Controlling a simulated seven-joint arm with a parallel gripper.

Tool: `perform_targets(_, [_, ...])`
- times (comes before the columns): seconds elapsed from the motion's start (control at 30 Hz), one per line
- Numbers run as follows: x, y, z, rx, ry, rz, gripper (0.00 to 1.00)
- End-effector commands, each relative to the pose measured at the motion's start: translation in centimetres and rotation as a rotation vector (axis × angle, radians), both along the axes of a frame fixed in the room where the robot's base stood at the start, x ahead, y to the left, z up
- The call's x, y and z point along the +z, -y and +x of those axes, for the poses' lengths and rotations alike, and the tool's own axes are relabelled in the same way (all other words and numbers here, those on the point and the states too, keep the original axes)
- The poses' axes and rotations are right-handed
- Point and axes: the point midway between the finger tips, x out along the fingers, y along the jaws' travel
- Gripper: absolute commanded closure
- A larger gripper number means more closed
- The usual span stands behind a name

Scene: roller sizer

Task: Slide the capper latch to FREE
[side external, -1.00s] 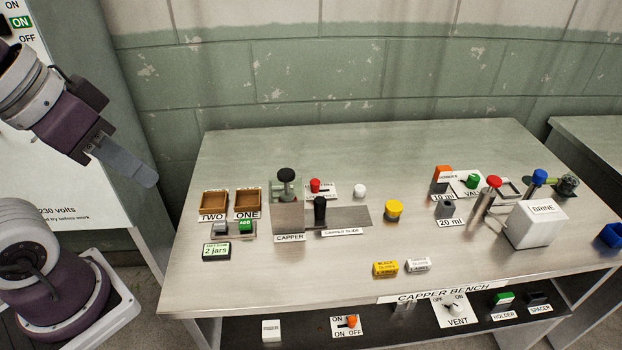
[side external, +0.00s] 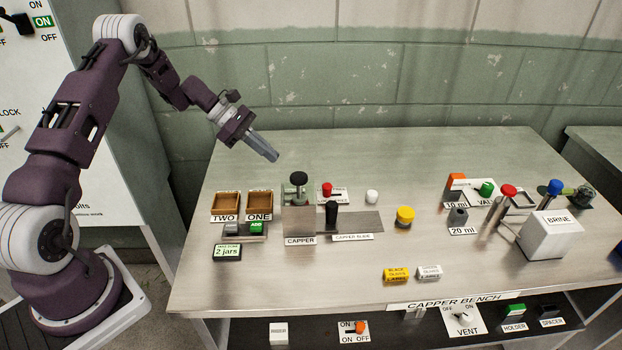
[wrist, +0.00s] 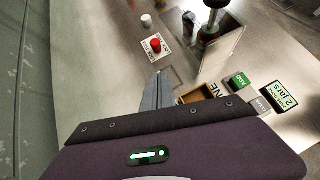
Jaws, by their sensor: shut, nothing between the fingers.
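The capper (side external: 299,218) stands at the left-middle of the bench, with a black knob on top. Just right of it, a red knob (side external: 327,189) sits on a small white labelled plate (side external: 342,195); this looks like the latch, but its lettering is too small to read in the side view. The red knob also shows in the wrist view (wrist: 155,45), at one end of its plate. My gripper (side external: 271,155) is shut and empty, above the back left of the bench, behind and left of the capper. It touches nothing.
A black upright handle (side external: 331,214) stands at the capper slide, in front of the red knob. A white knob (side external: 372,196) and a yellow button (side external: 404,216) are to the right. Wooden trays TWO (side external: 225,204) and ONE (side external: 259,203) lie left. The bench's back strip is clear.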

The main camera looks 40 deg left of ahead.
Motion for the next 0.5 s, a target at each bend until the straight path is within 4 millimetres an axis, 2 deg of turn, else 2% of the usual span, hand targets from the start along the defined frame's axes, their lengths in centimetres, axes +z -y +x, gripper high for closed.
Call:
perform_targets(0.1, [-0.9, -0.5, 0.1, 0.029, -0.011, -0.019, 1.0])
perform_targets(0.33, [-0.9, -0.5, 0.1, 0.027, -0.011, -0.018, 1.0])
perform_targets(0.5, [-1.7, 0.5, 0.5, 0.024, -0.013, -0.019, 1.0])
